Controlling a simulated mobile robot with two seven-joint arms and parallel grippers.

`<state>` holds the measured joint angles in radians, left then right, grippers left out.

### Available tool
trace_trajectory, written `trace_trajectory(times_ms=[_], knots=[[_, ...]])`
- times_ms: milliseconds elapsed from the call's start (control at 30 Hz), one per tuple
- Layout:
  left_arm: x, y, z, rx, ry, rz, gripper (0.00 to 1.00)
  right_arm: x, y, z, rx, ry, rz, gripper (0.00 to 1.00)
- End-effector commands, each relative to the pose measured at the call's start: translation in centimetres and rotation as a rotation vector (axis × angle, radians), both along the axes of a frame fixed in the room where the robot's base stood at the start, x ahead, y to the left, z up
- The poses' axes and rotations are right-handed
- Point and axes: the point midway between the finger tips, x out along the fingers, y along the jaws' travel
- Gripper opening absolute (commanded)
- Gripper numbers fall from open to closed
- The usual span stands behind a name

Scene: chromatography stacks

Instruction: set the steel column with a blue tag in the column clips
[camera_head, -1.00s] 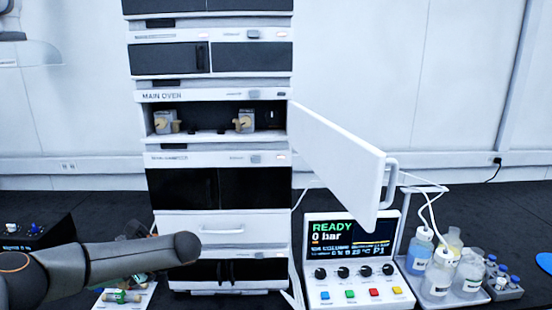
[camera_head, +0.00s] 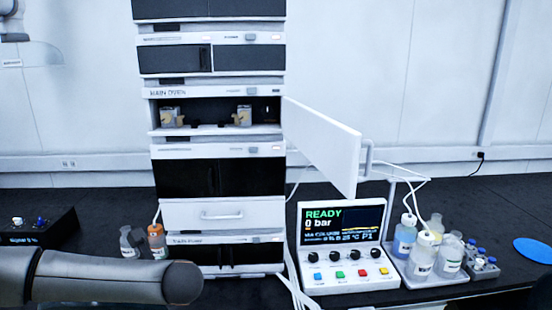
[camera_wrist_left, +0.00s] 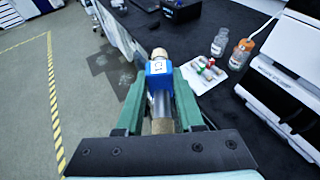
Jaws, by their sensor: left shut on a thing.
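In the left wrist view, my left gripper (camera_wrist_left: 160,82) has its green fingers shut on the steel column (camera_wrist_left: 162,105). A blue tag (camera_wrist_left: 158,68) with a white label wraps the column near its far end, which has a pale brass-coloured fitting. The column is held clear of the bench, over the floor beside the bench edge. In the head view only my left arm shows, and the gripper is out of sight. The main oven (camera_head: 215,92) is open; small dark clips (camera_head: 208,125) sit on its floor between two beige fittings (camera_head: 242,115). My right gripper is not in view.
The open oven door (camera_head: 322,145) sticks out to the right, above the control panel (camera_head: 342,245). Solvent bottles (camera_head: 422,255) stand on a tray at right. Two small bottles (camera_head: 156,240) stand left of the stack. A white card (camera_wrist_left: 205,74) with several coloured-tag columns lies near them.

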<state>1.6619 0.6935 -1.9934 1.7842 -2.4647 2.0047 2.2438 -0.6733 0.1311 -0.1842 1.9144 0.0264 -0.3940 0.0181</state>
Motion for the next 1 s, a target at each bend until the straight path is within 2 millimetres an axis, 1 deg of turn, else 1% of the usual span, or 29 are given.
trace_trajectory(times_ms=[267,500,633,667,700,800,1000], knots=[[-1.3,-6.2,3.1,-0.003,-0.004,-0.452,0.0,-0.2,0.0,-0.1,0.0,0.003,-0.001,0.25],[-2.7,-13.3,6.6,-0.001,-0.007,-0.97,0.0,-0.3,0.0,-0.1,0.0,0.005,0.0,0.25],[-3.1,-16.1,7.9,0.0,-0.006,-1.173,0.0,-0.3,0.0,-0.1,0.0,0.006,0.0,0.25],[-3.2,-16.6,8.2,0.003,-0.007,-1.216,0.0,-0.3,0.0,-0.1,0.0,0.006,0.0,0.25],[-3.2,-17.0,7.9,0.001,-0.001,-1.217,0.0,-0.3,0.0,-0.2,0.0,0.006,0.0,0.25],[-3.2,-17.5,7.9,0.002,-0.001,-1.225,0.0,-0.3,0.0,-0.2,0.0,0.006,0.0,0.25],[-3.2,-17.6,8.0,0.003,-0.002,-1.226,0.0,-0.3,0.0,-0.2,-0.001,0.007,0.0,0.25]])
